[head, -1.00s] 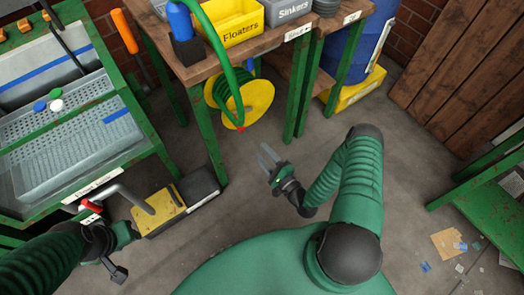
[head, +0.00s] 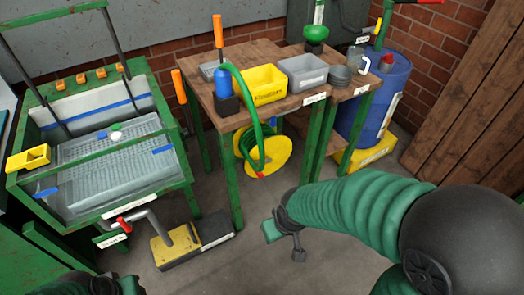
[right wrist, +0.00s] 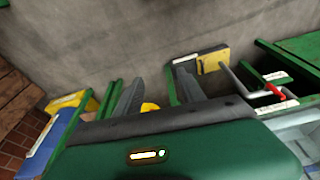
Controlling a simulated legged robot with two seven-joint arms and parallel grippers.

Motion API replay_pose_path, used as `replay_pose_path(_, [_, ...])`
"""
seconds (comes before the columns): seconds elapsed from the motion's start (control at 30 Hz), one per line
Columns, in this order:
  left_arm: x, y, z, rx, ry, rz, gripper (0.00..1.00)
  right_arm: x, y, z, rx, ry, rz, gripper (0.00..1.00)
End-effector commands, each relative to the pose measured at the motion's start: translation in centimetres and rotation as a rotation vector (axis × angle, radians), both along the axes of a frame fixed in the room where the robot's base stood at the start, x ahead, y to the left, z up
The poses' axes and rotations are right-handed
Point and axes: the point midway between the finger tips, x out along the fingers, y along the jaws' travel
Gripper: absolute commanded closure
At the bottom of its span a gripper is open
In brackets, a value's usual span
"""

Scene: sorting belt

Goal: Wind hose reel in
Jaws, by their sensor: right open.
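The hose reel (head: 281,157) is yellow with green hose wound on it. It hangs low at the front of the wooden table. A green hose (head: 245,93) arches from the tabletop down to a red tip (head: 261,175) in front of the reel. No crank handle can be made out. My left gripper (head: 131,285) is mostly cut off at the bottom left.
The wooden table (head: 290,103) carries a yellow bin (head: 264,92), a grey bin (head: 303,73) and a blue bottle (head: 223,80). A blue barrel (head: 384,95) stands right. A yellow-topped pedal box (head: 175,248) is on the floor near a green wash station (head: 130,207). Floor around my right gripper is clear.

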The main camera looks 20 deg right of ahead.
Motion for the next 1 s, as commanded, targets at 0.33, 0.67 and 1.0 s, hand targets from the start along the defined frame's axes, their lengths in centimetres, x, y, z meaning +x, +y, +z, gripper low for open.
replay_pose_path(0.33, [0.0,0.0,0.0,0.000,0.000,0.000,0.64,-0.3,0.2,0.1,0.000,0.007,0.008,0.53])
replay_pose_path(0.67, [0.0,0.0,-3.3,0.000,0.000,0.000,0.64,6.4,-2.4,-4.9,-0.031,-0.150,-0.008,0.53])
replay_pose_path(1.0, [0.1,0.0,-13.3,0.000,0.000,0.000,0.64,24.3,-11.3,-22.0,0.025,-0.919,0.011,0.53])
